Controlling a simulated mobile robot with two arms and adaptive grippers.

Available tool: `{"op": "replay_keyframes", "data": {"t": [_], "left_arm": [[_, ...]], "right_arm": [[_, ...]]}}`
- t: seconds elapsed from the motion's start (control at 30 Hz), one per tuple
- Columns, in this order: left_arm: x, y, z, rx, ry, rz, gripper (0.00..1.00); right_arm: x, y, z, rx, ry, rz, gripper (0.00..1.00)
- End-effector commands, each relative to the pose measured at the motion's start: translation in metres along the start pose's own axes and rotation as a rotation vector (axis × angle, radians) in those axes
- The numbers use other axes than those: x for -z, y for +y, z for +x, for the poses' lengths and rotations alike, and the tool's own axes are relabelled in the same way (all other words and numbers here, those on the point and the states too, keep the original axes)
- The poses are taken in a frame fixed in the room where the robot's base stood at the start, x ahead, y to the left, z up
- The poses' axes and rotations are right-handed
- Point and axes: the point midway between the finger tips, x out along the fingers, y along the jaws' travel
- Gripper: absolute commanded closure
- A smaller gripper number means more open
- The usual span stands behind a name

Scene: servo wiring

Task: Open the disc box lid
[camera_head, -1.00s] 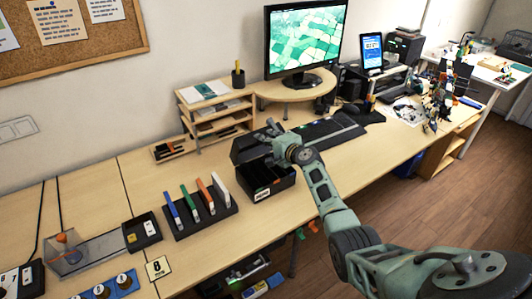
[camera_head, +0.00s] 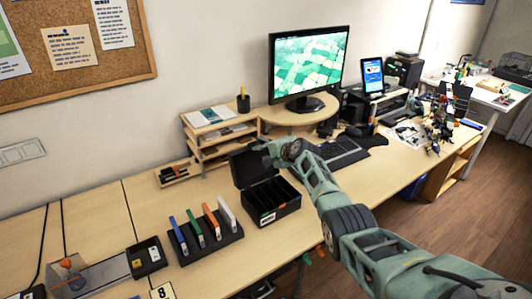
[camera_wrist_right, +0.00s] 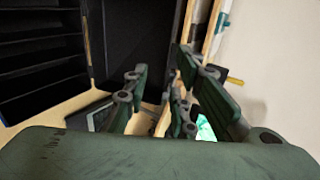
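The black disc box (camera_head: 287,208) stands on the desk with a white label on its front. Its inner compartments show, and its lid (camera_head: 246,172) stands raised at the back left. In the right wrist view, the box compartments (camera_wrist_right: 40,50) are at the left and the dark lid (camera_wrist_right: 135,40) is upright beside them. My right gripper (camera_head: 270,150) is at the lid's upper edge; whether it touches is unclear. In the wrist view its fingers (camera_wrist_right: 160,75) are apart, with nothing seen held between them. My left gripper is not in view.
A rack of coloured cases (camera_head: 206,236) stands left of the box. A small wooden shelf (camera_head: 212,140) is behind it. The monitor (camera_head: 308,65) on its round stand and the keyboard (camera_head: 340,152) are to the right.

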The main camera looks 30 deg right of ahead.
Motion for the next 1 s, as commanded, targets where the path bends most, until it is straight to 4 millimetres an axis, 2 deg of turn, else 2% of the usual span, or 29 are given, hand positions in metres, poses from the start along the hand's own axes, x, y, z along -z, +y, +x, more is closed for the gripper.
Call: {"op": "replay_keyframes", "data": {"t": [0.27, 0.47, 0.67, 1.0], "left_arm": [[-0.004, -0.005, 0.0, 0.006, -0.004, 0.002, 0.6], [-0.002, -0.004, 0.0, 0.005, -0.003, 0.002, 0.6], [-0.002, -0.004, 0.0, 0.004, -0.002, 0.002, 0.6], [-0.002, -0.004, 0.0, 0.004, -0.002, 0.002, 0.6]], "right_arm": [[0.0, 0.0, -0.002, 0.001, 0.0, 0.0, 0.76], [0.002, 0.001, -0.016, 0.003, 0.001, -0.002, 0.76], [0.001, 0.001, -0.039, 0.002, 0.001, -0.002, 0.76], [0.0, 0.001, -0.09, 0.002, 0.002, -0.003, 0.76]]}}
